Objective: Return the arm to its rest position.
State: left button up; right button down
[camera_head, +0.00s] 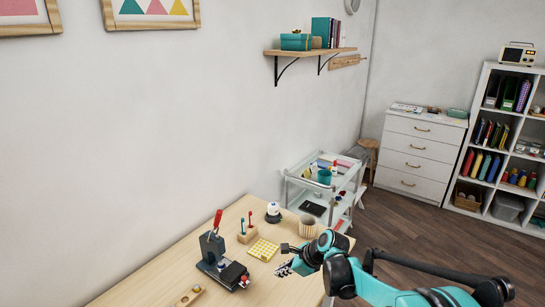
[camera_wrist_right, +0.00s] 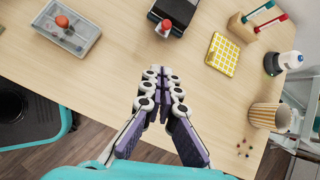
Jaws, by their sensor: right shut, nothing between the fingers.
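My right gripper (camera_head: 284,270) hangs over the front right part of the wooden table in the head view, with its teal arm coming in from the lower right. In the right wrist view the right gripper (camera_wrist_right: 162,78) has its fingers together with nothing between them, above bare tabletop. It is apart from the yellow checked pad, the black press and the striped cup. My left gripper is out of view.
The table (camera_head: 150,285) holds a black press (camera_head: 212,250), a yellow pad (camera_head: 263,249), a wooden tool block (camera_head: 247,234) and a striped cup (camera_head: 308,226). A grey tray (camera_wrist_right: 50,48) lies at the wrist view's upper left. A white cart (camera_head: 290,180) stands behind the table.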

jog(key=s+d+r+n+t+h, duration=0.1)
jog(key=s+d+r+n+h, duration=0.1)
jog(key=s+d+r+n, duration=0.55)
jog(key=s+d+n+t+h, duration=0.1)
jog(key=s+d+n+h, duration=0.1)
jog(key=s+n, duration=0.5)
jog(key=s+d+n+t+h, duration=0.1)
jog(key=s+d+n, duration=0.4)
jog(key=s, duration=0.9)
jog(key=shift+d+n+h, duration=0.25)
jog(key=shift+n+h, duration=0.55)
jog(key=shift+n, duration=0.05)
jog(key=shift+f, duration=0.15)
